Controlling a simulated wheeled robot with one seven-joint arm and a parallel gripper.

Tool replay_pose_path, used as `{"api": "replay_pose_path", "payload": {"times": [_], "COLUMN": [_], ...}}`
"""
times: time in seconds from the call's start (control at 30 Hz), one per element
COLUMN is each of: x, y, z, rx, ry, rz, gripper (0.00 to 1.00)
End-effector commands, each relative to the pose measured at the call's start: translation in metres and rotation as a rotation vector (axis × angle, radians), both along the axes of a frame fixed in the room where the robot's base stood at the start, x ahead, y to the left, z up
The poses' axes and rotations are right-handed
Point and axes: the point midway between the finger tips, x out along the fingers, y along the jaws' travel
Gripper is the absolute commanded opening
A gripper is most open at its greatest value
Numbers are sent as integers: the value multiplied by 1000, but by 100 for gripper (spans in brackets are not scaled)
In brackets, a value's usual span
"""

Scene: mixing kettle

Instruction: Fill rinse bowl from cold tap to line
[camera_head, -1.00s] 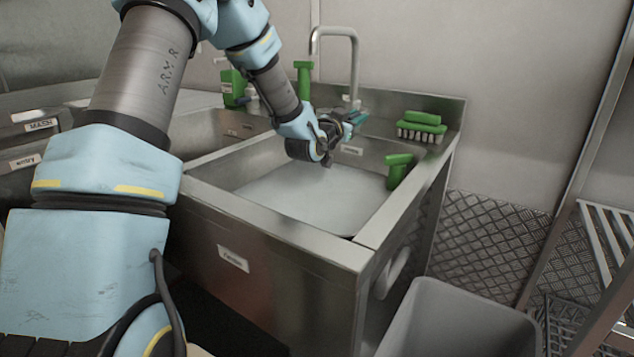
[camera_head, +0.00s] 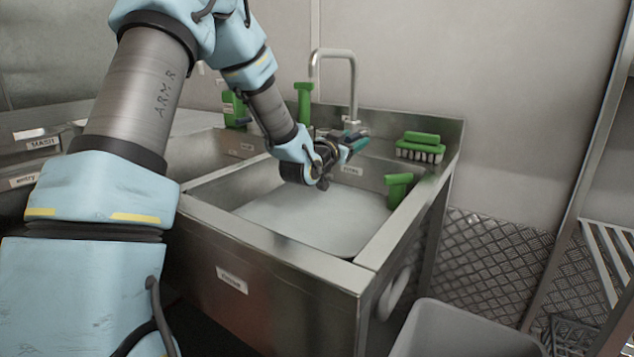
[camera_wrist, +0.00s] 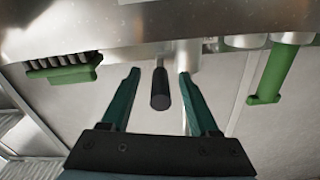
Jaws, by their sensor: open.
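The right steel sink basin (camera_head: 263,236) has a pale, smooth surface inside; I cannot tell whether it is water or the bare floor, and I see no fill line. A bent steel tap spout (camera_head: 354,90) rises from the back ledge behind it. My gripper (camera_head: 358,142) is over the back of the basin, near the base of the spout. In the wrist view, the green-tipped fingers of my gripper (camera_wrist: 158,75) are open, with a black lever handle (camera_wrist: 160,97) between them. Neither finger appears to touch the handle.
A green scrubbing brush (camera_head: 420,150) lies on the back ledge to the right. A green-handled tool (camera_head: 398,188) hangs at the basin's right wall. A grey bin (camera_head: 460,335) is on the floor at the right.

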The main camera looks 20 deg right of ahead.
Motion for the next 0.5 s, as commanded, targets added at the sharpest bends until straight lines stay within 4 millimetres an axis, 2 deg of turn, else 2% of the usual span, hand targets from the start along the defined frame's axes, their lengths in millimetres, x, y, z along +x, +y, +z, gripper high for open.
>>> {"api": "replay_pose_path", "payload": {"times": [0.3,0.5], "x": [-23,-32], "y": [30,41], "z": [-3,-2], "rx": [3,1], "ry": [0,1], "rz": [1,1], "gripper": [61,61]}}
